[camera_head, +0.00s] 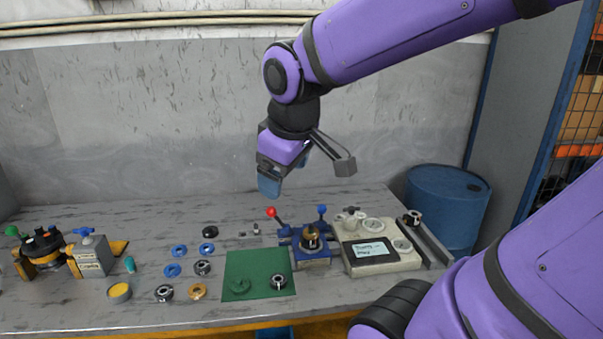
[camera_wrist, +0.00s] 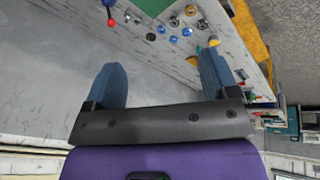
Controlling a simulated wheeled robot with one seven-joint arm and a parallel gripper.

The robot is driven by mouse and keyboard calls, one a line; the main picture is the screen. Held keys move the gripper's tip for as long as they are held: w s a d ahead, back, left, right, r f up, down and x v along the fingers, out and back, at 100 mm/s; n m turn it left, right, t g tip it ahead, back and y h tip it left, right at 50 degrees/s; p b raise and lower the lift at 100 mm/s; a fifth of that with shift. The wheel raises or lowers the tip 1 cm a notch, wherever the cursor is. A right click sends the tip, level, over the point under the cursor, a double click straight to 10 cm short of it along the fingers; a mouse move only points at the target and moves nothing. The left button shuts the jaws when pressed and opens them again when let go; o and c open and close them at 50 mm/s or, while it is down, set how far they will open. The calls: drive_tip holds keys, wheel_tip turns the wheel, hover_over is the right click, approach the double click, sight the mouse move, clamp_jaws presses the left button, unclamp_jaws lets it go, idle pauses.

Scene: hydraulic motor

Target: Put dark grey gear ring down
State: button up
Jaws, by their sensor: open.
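My gripper (camera_head: 286,176) hangs high above the back of the workbench, near the wall. In the wrist view its two blue fingers (camera_wrist: 160,75) stand wide apart with nothing between them. A dark grey ring with a light centre (camera_head: 278,282) lies on the right part of the green mat (camera_head: 262,265), well below and apart from my gripper. A green ring (camera_head: 239,286) lies on the mat's left part. Similar dark and silvery rings lie left of the mat, one at the middle (camera_head: 202,267) and one in front (camera_head: 164,293). I cannot tell for sure which is the gear ring.
Blue rings (camera_head: 179,250), a black ring (camera_head: 209,232) and an orange ring (camera_head: 197,291) lie left of the mat. A blue fixture with red and blue knobs (camera_head: 312,258) and a beige tray (camera_head: 372,268) stand right. A blue barrel (camera_head: 447,212) stands beyond the bench.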

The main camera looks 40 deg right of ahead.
drive_tip(key=s+a+r+m+t+y, duration=0.1)
drive_tip(key=s+a+r+m, duration=0.1)
drive_tip(key=s+m, duration=0.2)
drive_tip(key=s, duration=0.2)
drive_tip(key=shift+s+r, duration=0.15)
drive_tip(key=shift+s, duration=0.2)
